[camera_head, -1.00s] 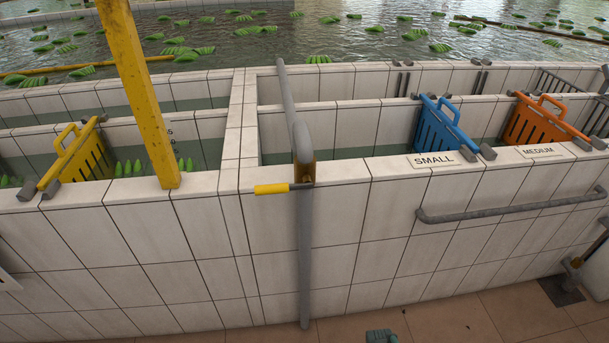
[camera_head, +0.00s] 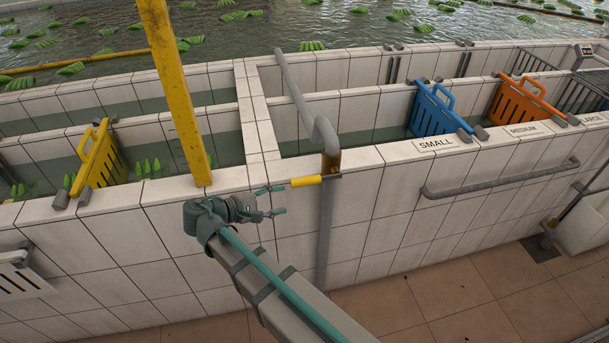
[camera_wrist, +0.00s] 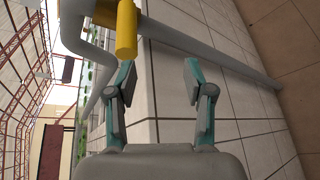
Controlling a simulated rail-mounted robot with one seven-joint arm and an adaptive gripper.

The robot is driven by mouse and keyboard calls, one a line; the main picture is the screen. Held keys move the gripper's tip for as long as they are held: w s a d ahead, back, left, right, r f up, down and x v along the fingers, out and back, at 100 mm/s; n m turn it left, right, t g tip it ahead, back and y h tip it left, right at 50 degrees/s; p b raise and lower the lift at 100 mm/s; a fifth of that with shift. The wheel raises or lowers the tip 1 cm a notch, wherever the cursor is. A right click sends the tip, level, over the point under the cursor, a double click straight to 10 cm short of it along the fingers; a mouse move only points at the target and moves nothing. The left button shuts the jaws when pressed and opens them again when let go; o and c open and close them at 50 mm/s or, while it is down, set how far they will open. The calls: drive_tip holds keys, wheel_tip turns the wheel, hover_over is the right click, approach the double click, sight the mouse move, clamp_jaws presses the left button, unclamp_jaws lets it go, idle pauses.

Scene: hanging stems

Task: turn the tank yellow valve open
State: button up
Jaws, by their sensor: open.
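The yellow valve handle (camera_head: 306,181) sticks out to the left from the grey pipe (camera_head: 327,225) at the tank wall's top edge. My gripper (camera_head: 277,200) is open and empty, just left of the handle's free end, with its fingers pointing toward it. In the wrist view the yellow handle (camera_wrist: 127,30) is ahead, near the tip of the left finger, and the gap between the fingertips (camera_wrist: 159,76) shows only tiled wall. I cannot tell whether the left fingertip touches the handle.
A yellow post (camera_head: 178,95) stands on the wall left of my gripper. A grey rail (camera_head: 500,178) runs along the wall to the right. Blue (camera_head: 433,112) and orange (camera_head: 521,100) slotted gates sit behind the wall. The tiled floor (camera_head: 440,295) in front is mostly clear.

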drive_tip(key=h, duration=0.1)
approach(304, 181)
drive_tip(key=f, duration=0.1)
drive_tip(key=p+x, duration=0.1)
drive_tip(key=x, duration=0.4)
drive_tip(key=p+x, duration=0.2)
drive_tip(key=x, duration=0.3)
drive_tip(key=shift+w+p, duration=0.3)
drive_tip(key=shift+w, duration=0.2)
clamp_jaws()
